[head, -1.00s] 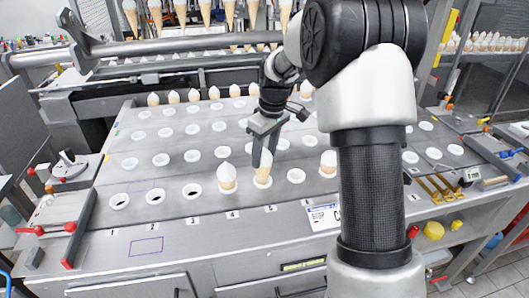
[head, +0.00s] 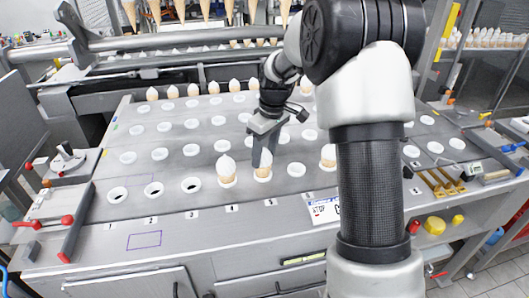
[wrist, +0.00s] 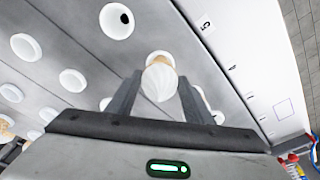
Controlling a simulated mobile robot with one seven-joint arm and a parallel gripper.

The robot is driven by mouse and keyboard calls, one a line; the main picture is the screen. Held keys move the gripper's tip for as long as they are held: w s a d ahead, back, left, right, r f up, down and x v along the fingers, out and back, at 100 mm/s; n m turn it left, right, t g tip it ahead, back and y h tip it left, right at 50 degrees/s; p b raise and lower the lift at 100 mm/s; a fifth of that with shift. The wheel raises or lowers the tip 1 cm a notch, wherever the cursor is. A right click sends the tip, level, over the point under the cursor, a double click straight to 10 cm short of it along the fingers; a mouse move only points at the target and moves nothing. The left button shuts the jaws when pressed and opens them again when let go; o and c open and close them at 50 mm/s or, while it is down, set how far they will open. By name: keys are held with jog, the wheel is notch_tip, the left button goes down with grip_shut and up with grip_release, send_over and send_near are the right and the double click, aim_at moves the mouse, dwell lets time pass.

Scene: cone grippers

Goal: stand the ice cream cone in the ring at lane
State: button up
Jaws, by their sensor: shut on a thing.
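The ice cream cone (head: 264,161), with white cream on top, is upright in the front-row ring (head: 262,177) above the number 5. Its lower wafer is hidden inside the ring. My gripper (head: 264,150) is shut on this cone from above, a finger on each side. In the wrist view the cream top (wrist: 160,83) shows between the fingers of my gripper (wrist: 159,96).
Another cone (head: 227,169) stands close by in the ring at lane 4, and one (head: 328,157) stands to the right. The ring between (head: 296,170) is empty, as are the rings at lanes 1 to 3. Cones line the back row.

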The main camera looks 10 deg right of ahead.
jog(key=shift+f, duration=0.45)
jog(key=o, duration=0.9)
jog(key=shift+c, duration=0.2)
notch_tip(320, 180, up, 17)
jog(key=s+d+p, duration=0.1)
jog(key=s, duration=0.1)
jog(key=shift+d+r, duration=0.15)
jog(key=shift+d, duration=0.15)
jog(key=shift+s+r, duration=0.1)
